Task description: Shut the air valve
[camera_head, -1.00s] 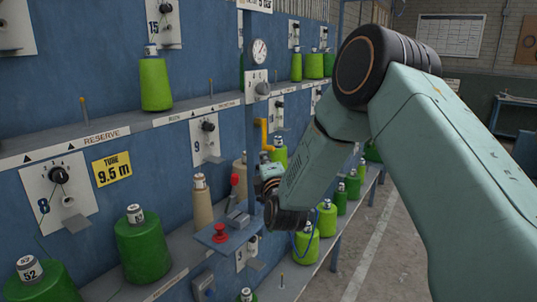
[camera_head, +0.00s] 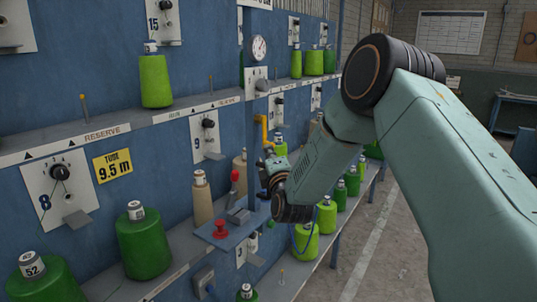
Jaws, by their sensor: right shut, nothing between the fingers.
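A yellow bent handle (camera_head: 264,130), which looks like the air valve's lever, is on the blue upright below a round white gauge (camera_head: 259,47). It slants down to the right, and its lower end is near my right gripper. A dark knob on a white plate (camera_head: 262,86) sits between gauge and handle. My right gripper (camera_head: 267,166) is small in the picture, shut and empty, just below the yellow handle. I cannot tell whether they touch. My left gripper is not in view.
Below is a small blue shelf (camera_head: 222,238) with a red push button (camera_head: 220,228) and a red-topped lever (camera_head: 235,180). Green cones (camera_head: 143,243) and tan ones (camera_head: 202,200) stand on the rack ledges around. The floor aisle (camera_head: 375,240) at right is clear.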

